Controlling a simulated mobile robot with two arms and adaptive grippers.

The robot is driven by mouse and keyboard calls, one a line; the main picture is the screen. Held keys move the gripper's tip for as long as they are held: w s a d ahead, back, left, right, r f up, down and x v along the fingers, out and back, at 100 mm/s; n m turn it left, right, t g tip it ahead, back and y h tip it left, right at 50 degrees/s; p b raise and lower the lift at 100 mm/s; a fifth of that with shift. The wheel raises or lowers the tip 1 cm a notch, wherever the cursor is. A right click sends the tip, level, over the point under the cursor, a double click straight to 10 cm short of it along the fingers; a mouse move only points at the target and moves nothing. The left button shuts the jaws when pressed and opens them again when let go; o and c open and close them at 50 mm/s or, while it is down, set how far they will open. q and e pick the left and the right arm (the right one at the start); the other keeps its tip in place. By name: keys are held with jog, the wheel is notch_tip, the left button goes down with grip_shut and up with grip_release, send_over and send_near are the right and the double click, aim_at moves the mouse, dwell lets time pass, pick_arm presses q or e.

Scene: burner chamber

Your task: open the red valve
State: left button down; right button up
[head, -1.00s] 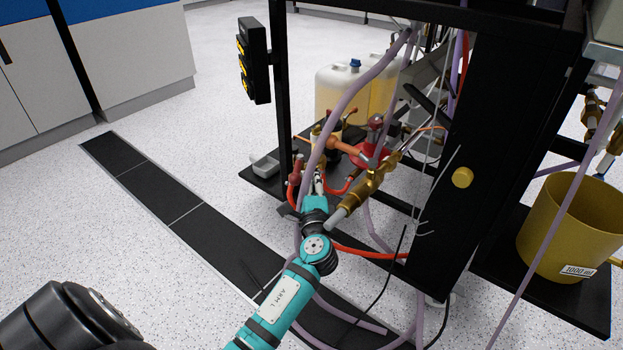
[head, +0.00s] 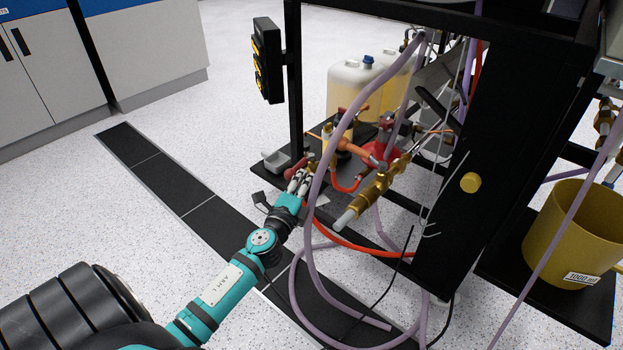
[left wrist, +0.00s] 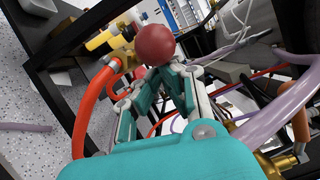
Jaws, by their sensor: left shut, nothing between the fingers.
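The red valve shows as a round red ball knob (left wrist: 155,44) in the left wrist view, near a brass fitting (left wrist: 127,60) with an orange-red hose. In the head view the red knob (head: 296,172) is low at the front left of the black frame. My left gripper (head: 302,178) is shut and empty, with its fingertips close to the knob. In the left wrist view the fingertips (left wrist: 166,70) are just below the knob in the picture; I cannot tell whether they touch it. My right gripper is not in view.
A thick purple hose (head: 311,225) hangs just right of my left gripper. A brass pipe fitting (head: 372,194) juts out to its right. Pale canisters (head: 350,90) stand behind, and a yellow beaker (head: 565,235) is at the right. The floor at the left is clear.

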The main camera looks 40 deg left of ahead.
pick_arm(q)
jog(key=shift+s+a, duration=0.15)
jog(key=shift+a, duration=0.35)
dwell(0.3)
jog(key=shift+f, duration=0.1)
